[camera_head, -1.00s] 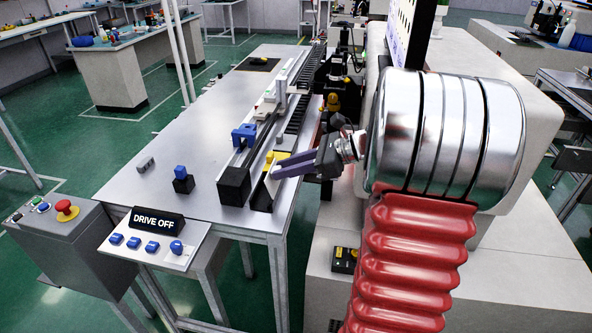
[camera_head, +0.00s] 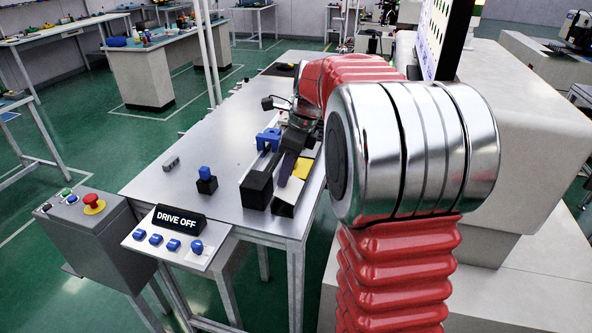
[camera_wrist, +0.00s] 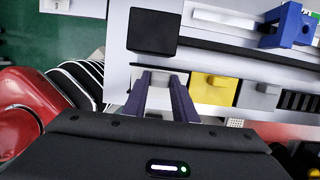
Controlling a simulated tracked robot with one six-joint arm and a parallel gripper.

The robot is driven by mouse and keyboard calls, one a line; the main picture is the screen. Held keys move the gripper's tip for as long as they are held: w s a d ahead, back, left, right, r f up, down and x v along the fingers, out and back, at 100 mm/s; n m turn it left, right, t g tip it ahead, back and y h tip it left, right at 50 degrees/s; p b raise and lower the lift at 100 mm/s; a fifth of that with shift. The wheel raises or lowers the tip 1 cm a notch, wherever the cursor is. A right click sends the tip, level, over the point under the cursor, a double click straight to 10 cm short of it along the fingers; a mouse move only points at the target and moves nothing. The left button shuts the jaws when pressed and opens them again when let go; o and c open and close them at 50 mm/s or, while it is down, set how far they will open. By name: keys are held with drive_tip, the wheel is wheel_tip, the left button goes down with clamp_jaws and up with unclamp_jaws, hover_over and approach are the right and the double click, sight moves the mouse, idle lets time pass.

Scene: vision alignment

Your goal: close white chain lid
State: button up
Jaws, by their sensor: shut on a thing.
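The white chain lid (camera_head: 284,209) lies over the near end of the chain channel in the head view, next to the black end block (camera_head: 257,190). In the wrist view a pale part of the lid (camera_wrist: 160,98) shows between my fingers. My gripper (camera_head: 283,184) points down at the lid, its purple fingers shut on it; it also shows in the wrist view (camera_wrist: 161,78). The exact contact is partly hidden by the fingers. A yellow lid (camera_wrist: 213,88) and a grey lid (camera_wrist: 258,95) follow along the channel to the right in the wrist view.
A blue bracket (camera_head: 269,139) stands on the rail beside the channel. A black block with a blue top (camera_head: 206,180) and a grey part (camera_head: 171,163) stand on the table. The "DRIVE OFF" panel (camera_head: 179,222) is at the table's front. The table's left side is mostly clear.

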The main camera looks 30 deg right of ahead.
drive_tip(key=w+f+g+h, duration=0.1)
drive_tip(key=a+f+g+h, duration=0.1)
drive_tip(key=g+h, duration=0.1)
drive_tip(key=shift+w+a, duration=0.2)
drive_tip(key=shift+w, duration=0.2)
drive_tip(key=o, duration=1)
drive_tip(key=shift+s+r, duration=0.1)
drive_tip(key=shift+o, duration=0.2)
drive_tip(key=shift+r, duration=0.15)
wheel_tip(320, 180, up, 13)
drive_tip(key=w+a, duration=0.1)
drive_tip(key=shift+w+r, duration=0.15)
